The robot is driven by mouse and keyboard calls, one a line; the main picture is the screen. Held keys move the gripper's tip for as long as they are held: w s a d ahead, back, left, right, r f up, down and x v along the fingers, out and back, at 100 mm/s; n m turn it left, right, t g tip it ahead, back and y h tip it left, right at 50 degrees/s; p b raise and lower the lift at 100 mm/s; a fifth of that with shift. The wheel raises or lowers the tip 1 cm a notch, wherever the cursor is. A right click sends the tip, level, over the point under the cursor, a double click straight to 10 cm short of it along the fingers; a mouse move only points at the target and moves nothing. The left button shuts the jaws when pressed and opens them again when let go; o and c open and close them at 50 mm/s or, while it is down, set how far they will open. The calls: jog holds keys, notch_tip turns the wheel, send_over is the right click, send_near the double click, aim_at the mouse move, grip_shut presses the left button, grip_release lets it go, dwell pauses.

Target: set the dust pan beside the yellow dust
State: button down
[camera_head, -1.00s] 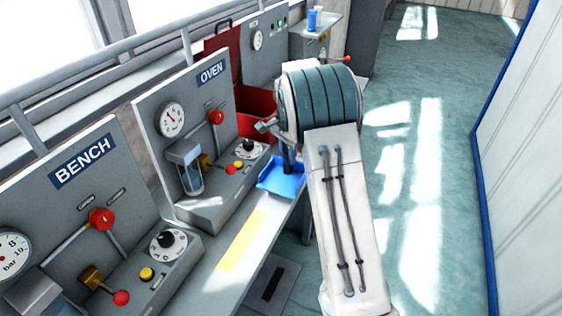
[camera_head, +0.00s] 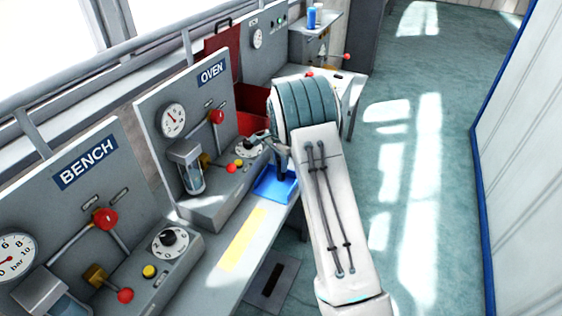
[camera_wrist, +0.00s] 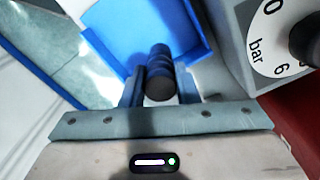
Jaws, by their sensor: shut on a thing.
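The blue dust pan (camera_head: 274,188) is on or just above the ledge in front of the OVEN panel, at the far end of the yellow dust; I cannot tell if it touches the ledge. The yellow dust (camera_head: 242,239) is a flat pale-yellow strip along the ledge. My gripper (camera_wrist: 160,92) is shut on the pan's dark handle (camera_wrist: 160,75), which stands up between the fingers in the wrist view. The pan's blue tray (camera_wrist: 180,28) shows beyond the handle. In the head view my arm hides part of the gripper.
The OVEN panel (camera_head: 205,125) and BENCH panel (camera_head: 70,195), with red-knobbed levers and dials, stand left of the ledge. A red box (camera_head: 252,108) is behind. A blue cup (camera_head: 312,18) stands on a far shelf. Open floor (camera_head: 410,180) lies to the right.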

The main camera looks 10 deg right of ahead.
jog(key=c, duration=1.1)
grip_release()
notch_tip(320, 180, up, 12)
jog(key=b, duration=0.1)
jog(key=s+r+n, duration=0.2)
jog(key=s+r, duration=0.3)
jog(key=s, duration=0.2)
jog(key=s+n+t, duration=0.3)
jog(key=s+n, duration=0.7)
jog(key=s, duration=2)
jog(key=shift+s+r+n, duration=0.15)
jog(key=shift+r+n, duration=0.2)
jog(key=shift+n, duration=0.05)
jog(key=shift+d, duration=0.1)
